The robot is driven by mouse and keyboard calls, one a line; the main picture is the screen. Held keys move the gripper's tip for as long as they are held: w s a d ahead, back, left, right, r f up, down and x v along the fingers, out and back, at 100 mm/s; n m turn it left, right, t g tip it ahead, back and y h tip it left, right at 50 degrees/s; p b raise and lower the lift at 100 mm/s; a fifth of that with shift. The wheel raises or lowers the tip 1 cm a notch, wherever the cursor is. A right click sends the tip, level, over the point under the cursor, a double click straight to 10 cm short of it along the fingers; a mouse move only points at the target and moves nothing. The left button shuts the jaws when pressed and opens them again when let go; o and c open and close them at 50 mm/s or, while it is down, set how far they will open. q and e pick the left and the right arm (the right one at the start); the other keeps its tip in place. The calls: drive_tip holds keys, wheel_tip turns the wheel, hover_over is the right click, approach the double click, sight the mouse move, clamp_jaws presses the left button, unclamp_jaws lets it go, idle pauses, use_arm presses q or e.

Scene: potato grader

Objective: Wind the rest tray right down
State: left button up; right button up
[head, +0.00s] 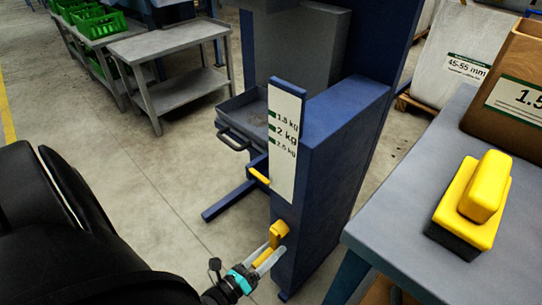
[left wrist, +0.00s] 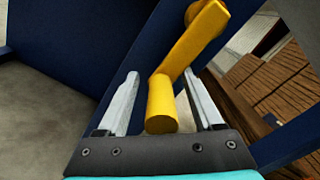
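The rest tray (head: 232,103) is a dark grey tray with a black front handle, left of a blue column (head: 325,150). A white scale plate (head: 285,165) on the column reads 1.5, 2 and 2.5 kg. A yellow pointer (head: 259,176) sits at its left edge, below the 2.5 kg mark. A yellow crank (head: 279,233) is low on the column. In the left wrist view, the crank's handle (left wrist: 161,105) lies between the fingers of my left gripper (left wrist: 160,85), with gaps on both sides. That gripper (head: 271,257) is open around the handle. My right gripper is out of view.
A grey table (head: 420,195) at the right holds a yellow and black block (head: 470,205) and a brown box (head: 515,85). A grey metal bench (head: 165,45) and green crates (head: 95,22) stand at the back left. The floor left of the column is clear.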

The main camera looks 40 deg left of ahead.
use_arm(q)
drive_tip(key=shift+a+r, duration=0.1)
drive_tip(key=shift+a, duration=0.1)
drive_tip(key=s, duration=1.5)
drive_tip(key=shift+a, duration=0.4)
